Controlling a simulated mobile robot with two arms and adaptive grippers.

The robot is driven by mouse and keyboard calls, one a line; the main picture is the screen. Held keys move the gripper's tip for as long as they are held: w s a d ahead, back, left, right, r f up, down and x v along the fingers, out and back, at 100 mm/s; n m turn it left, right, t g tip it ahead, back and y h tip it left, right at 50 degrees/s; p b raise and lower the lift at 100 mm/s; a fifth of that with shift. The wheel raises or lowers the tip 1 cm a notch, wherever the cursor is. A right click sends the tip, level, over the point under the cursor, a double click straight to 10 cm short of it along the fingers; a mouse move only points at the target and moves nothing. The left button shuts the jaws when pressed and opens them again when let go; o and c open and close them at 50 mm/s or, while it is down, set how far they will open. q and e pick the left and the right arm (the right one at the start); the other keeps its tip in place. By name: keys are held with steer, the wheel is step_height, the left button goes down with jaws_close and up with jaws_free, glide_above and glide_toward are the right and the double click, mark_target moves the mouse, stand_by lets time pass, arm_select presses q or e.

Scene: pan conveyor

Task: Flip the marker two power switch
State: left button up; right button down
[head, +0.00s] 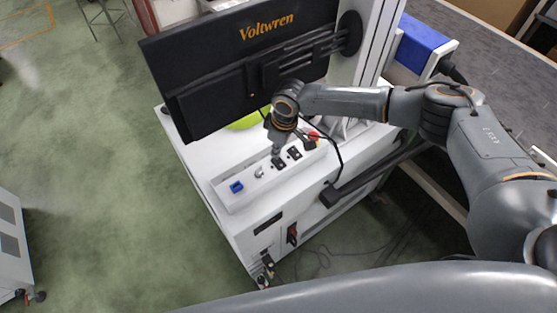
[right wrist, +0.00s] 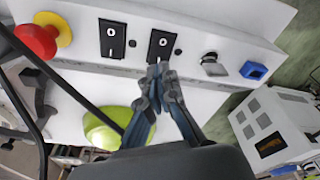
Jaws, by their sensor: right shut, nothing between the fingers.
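Two black rocker switches marked 0 sit side by side on a white control panel (head: 225,195). One switch (right wrist: 162,46) is beside the key switch; the other (right wrist: 112,38) is nearer the red button. In the head view they are at the near-key spot (head: 278,163) and the near-button spot (head: 294,153). No label tells me which is marker two. My right gripper (right wrist: 158,72) is shut and empty, its tips at the lower end of the near-key switch; I cannot tell whether they touch. In the head view it (head: 277,153) points down at the panel. My left gripper is not in view.
A red button (right wrist: 35,40), a key switch (right wrist: 213,64) and a blue button (right wrist: 254,71) share the panel. A black monitor (head: 225,75) marked Voltwren stands behind it. A lime-green object (right wrist: 103,127) lies near the panel. A black cable hangs near the right gripper.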

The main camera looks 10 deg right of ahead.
steer(key=shift+f+b, duration=0.55)
steer(key=shift+f, duration=0.4)
stand_by(0.9)
steer(key=shift+r, duration=0.1)
step_height(320, 180, up, 7)
steer(key=p, duration=0.7)
stand_by(0.4)
